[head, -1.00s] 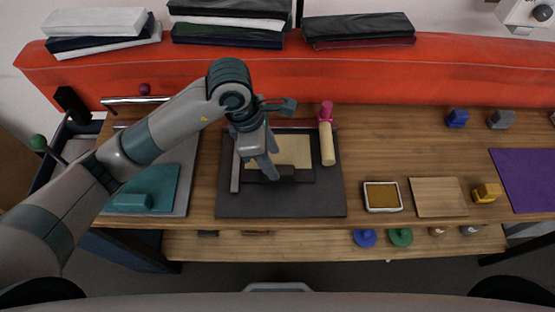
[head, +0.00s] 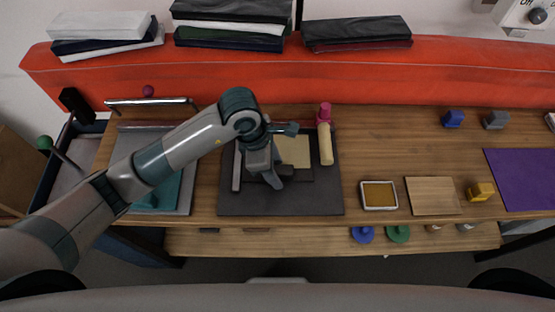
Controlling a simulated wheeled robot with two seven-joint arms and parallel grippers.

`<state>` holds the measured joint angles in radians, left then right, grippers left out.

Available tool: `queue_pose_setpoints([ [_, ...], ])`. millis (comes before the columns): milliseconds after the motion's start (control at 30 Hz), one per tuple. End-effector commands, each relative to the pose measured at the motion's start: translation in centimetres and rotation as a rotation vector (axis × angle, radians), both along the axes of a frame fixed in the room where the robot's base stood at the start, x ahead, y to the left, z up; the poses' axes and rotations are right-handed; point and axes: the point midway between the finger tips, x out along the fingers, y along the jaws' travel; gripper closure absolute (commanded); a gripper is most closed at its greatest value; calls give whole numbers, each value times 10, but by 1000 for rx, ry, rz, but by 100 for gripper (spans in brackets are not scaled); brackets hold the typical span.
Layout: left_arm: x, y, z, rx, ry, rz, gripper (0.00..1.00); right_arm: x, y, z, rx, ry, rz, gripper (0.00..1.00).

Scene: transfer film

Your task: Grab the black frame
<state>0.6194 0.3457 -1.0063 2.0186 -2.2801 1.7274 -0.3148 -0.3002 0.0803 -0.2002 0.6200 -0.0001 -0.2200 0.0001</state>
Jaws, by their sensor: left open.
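The black frame (head: 302,174) lies on a dark grey mat (head: 280,205) on the wooden table, around a cream sheet (head: 296,151). A small black block on the near side of the frame is partly hidden by my left gripper (head: 265,180). The left gripper is open, pointing down over the left part of the frame. It covers that part, and I cannot tell whether the fingers touch the frame. My right gripper is not in view.
A roller with a pink handle (head: 325,143) lies right of the frame. An ochre tray (head: 379,195), a wooden board (head: 432,196) and a yellow block (head: 481,191) stand further right. A red padded ledge (head: 440,77) runs behind the table.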

Motion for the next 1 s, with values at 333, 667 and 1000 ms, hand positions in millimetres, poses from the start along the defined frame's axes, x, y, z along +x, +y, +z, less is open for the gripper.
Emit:
queue_pose_setpoints([
  [333, 0, 0, 1, 0, -1, 0, 100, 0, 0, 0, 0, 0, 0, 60],
  [667, 1, 0, 6, -1, -2, 0, 100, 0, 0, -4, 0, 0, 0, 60],
  [1000, -1, -9, 43, -5, -6, -7, 100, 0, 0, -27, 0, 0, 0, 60],
])
